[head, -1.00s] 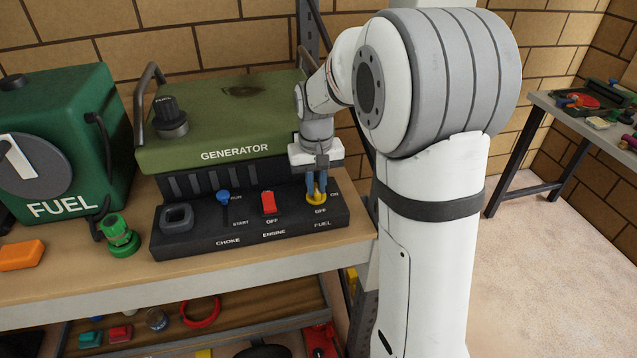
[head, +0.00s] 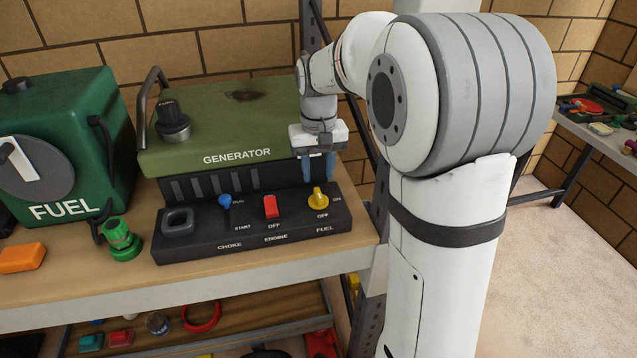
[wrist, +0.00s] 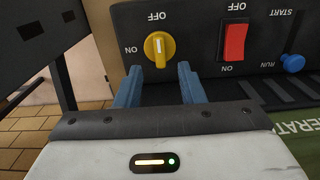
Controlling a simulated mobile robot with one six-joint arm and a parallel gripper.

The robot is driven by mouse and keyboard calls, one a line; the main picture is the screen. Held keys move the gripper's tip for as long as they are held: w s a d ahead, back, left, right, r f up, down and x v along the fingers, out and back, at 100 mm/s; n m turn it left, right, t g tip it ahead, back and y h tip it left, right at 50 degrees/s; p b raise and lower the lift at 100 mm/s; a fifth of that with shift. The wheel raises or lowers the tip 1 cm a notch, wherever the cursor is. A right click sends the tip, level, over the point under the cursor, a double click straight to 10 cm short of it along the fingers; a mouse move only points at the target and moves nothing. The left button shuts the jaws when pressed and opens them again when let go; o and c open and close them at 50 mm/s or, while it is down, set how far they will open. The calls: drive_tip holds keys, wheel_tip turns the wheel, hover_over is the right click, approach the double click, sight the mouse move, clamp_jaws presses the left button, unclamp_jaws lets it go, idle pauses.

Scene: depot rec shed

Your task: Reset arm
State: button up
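My gripper (head: 318,168) is raised above and behind the yellow fuel knob (head: 318,198) on the generator's black control panel (head: 190,247). In the wrist view, its two blue fingers (wrist: 160,88) are spread apart with nothing between them. The yellow knob (wrist: 159,48) shows beyond the fingertips, apart from them. The pointer on the knob seems turned away from ON in the wrist view. The red engine switch (head: 270,206) and the blue choke lever (head: 225,201) are to the left of the knob in the head view.
The green generator (head: 215,130) stands on a wooden bench (head: 200,272). A green fuel can (head: 70,140), a green cap-like part (head: 121,240) and an orange block (head: 21,257) are at left. A shelf below holds small items. Another table (head: 590,135) stands at right.

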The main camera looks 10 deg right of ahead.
drive_tip(key=shift+r, duration=1.2)
drive_tip(key=shift+s, duration=0.1)
drive_tip(key=s+f+t, duration=0.3)
drive_tip(key=s, duration=1.8)
drive_tip(key=shift+s+d, duration=0.25)
drive_tip(key=shift+s, duration=0.15)
